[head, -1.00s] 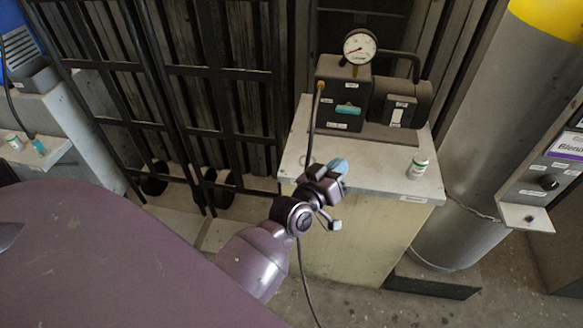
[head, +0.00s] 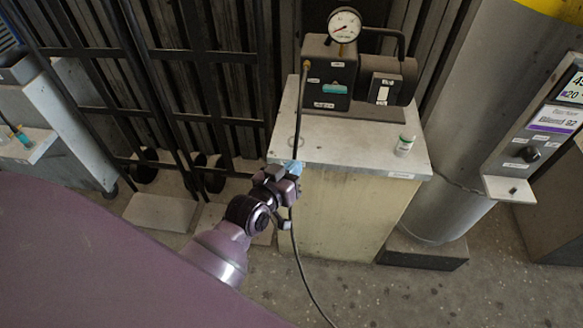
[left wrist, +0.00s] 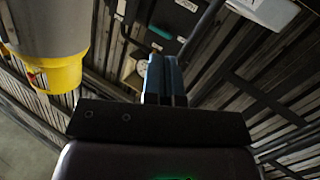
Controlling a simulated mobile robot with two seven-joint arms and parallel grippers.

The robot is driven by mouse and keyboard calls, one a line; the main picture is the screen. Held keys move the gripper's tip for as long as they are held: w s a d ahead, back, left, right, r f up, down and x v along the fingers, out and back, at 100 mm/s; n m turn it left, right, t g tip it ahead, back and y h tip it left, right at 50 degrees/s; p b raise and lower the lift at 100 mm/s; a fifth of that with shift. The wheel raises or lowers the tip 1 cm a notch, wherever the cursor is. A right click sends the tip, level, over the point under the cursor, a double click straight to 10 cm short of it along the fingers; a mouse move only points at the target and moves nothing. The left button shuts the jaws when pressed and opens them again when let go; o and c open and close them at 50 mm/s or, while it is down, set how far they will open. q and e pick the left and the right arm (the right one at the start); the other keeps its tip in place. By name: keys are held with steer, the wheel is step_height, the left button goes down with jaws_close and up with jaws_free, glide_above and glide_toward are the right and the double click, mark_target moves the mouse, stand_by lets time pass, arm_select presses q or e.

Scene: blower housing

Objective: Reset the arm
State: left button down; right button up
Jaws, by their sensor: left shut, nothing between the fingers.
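My left gripper (head: 290,169) is at the front left edge of a pedestal top (head: 350,150) in the head view. Its blue fingertips are together with nothing between them. In the left wrist view the fingers (left wrist: 164,80) stand closed side by side. My left arm comes in from the lower left. My right gripper does not show in either view.
A black hose (head: 298,120) runs close to my left gripper. Black bars (head: 150,90) stand left; a large grey cylinder (head: 465,120) stands right.

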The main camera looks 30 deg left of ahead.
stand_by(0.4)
